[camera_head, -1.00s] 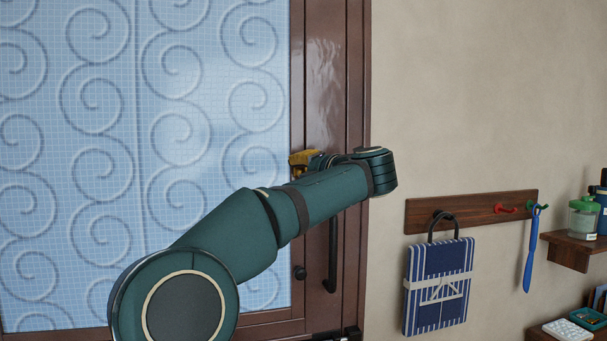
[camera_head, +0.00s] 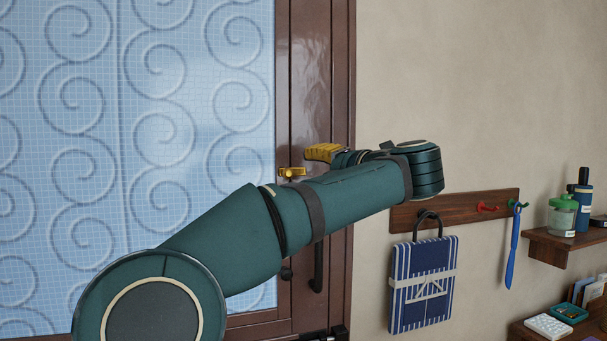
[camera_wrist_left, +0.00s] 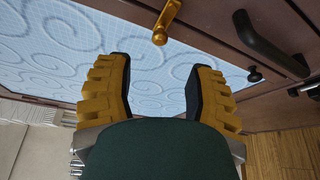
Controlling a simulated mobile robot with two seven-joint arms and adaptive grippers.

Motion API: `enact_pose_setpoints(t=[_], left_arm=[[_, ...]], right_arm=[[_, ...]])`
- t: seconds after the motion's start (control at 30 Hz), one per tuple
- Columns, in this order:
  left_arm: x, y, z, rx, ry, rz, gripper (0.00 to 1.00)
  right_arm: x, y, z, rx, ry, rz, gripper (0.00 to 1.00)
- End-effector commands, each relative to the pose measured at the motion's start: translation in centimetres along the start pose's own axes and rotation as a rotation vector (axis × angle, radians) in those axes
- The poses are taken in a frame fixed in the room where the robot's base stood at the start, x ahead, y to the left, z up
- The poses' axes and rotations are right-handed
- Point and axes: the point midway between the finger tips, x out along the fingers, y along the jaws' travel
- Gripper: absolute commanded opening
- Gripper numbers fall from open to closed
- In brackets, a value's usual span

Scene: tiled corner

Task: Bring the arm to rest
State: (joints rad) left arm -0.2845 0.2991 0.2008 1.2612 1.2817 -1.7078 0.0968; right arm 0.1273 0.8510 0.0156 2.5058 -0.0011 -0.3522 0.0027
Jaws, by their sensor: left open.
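My left arm reaches across the head view from the lower left. My left gripper (camera_head: 323,153) has yellow fingers and shows in front of the brown door frame, partly hidden behind my own wrist. In the left wrist view its two yellow fingers with dark pads (camera_wrist_left: 160,82) are spread wide with nothing between them. A brass handle (camera_head: 291,173) on the door frame is just left of and below the fingers in the head view. The brass handle also shows beyond the fingertips in the left wrist view (camera_wrist_left: 166,22), apart from them. My right gripper is not in view.
A blue patterned glass panel (camera_head: 165,110) sits in the brown frame (camera_head: 342,100). A dark bar handle (camera_head: 318,268) is below my forearm. At right are a wooden hook rail (camera_head: 470,205), a striped blue bag (camera_head: 424,285), a blue brush (camera_head: 513,250) and shelves (camera_head: 565,246) with small items.

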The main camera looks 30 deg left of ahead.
Motion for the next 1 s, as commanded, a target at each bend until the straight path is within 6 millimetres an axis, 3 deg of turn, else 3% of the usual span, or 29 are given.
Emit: enact_pose_setpoints(t=[0.2, 0.77, 0.87, 0.97, 1.0], left_arm=[[-1.7, 0.0, 0.0, 0.000, -0.001, 0.000, 0.54], [-1.7, -0.3, 0.2, 0.010, -0.006, 0.006, 0.54], [-1.4, -2.1, 1.6, 0.070, -0.050, 0.047, 0.54], [-1.0, -6.2, 4.4, 0.199, -0.151, 0.124, 0.54], [-0.9, -8.3, 5.6, 0.265, -0.207, 0.157, 0.54]], right_arm=[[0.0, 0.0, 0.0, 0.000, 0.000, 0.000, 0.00], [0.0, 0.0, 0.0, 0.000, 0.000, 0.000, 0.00], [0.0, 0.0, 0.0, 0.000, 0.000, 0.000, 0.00], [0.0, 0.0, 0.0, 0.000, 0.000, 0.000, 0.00], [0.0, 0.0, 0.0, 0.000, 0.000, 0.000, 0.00]])
